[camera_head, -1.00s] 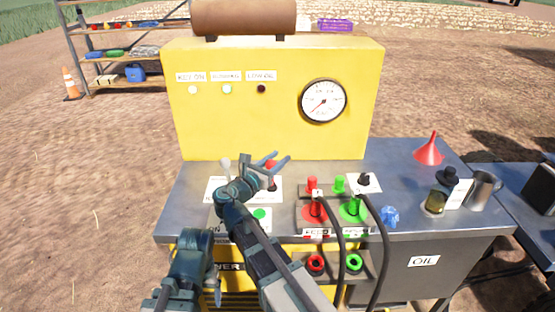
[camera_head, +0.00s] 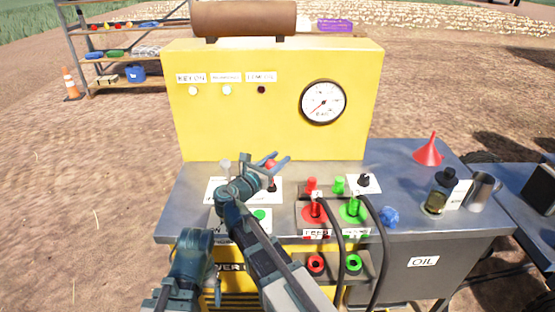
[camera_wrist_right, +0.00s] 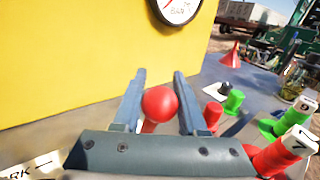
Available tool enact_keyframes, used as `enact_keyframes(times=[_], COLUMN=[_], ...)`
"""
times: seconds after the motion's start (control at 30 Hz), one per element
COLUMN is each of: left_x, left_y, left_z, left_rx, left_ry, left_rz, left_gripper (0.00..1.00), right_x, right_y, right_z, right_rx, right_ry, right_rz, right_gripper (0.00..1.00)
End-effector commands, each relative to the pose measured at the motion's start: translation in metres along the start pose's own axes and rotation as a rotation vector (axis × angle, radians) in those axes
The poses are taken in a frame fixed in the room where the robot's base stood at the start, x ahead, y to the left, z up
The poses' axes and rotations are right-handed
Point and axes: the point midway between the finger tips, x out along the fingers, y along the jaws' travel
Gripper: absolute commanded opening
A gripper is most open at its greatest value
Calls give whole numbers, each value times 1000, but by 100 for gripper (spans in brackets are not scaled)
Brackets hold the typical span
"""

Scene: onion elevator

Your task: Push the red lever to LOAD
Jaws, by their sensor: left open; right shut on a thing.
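The red lever's round knob (camera_wrist_right: 160,103) sits between the two fingers of my right gripper (camera_wrist_right: 160,98) in the right wrist view. My right gripper (camera_head: 274,168) is shut on the knob, which also shows in the head view (camera_head: 270,164), above the bench top at the foot of the yellow panel. The lever's stem is mostly hidden by the gripper, and I cannot read a LOAD mark. My left gripper (camera_head: 189,290) is low at the front left, apart from the lever. It is open, though its fingers show poorly.
Red and green couplings with black hoses (camera_head: 340,225) stand right of the lever. A green button (camera_head: 259,214) lies just in front. The yellow panel (camera_head: 270,130) with a gauge (camera_head: 323,101) rises behind. A red funnel (camera_head: 429,150) and metal jug (camera_head: 482,190) stand at the right.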

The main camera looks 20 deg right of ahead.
Motion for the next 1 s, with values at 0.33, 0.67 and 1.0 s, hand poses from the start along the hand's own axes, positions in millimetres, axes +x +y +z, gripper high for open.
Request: enact_keyframes(times=[0.33, 0.67, 1.0], left_x=[-47, -79, -80], left_y=[-4, -8, -8], left_z=[3, 5, 5], left_rx=[-1, -1, -1], left_ry=[0, 0, 0], left_rz=[0, 0, 0], left_gripper=[80, 80, 80], right_x=[24, 50, 64], right_y=[18, 37, 46], right_z=[9, -1, -15], right_rx=[-121, -270, -331], right_ry=[178, 387, 470], right_rz=[-3, -4, -1], right_gripper=[0, 0, 0])
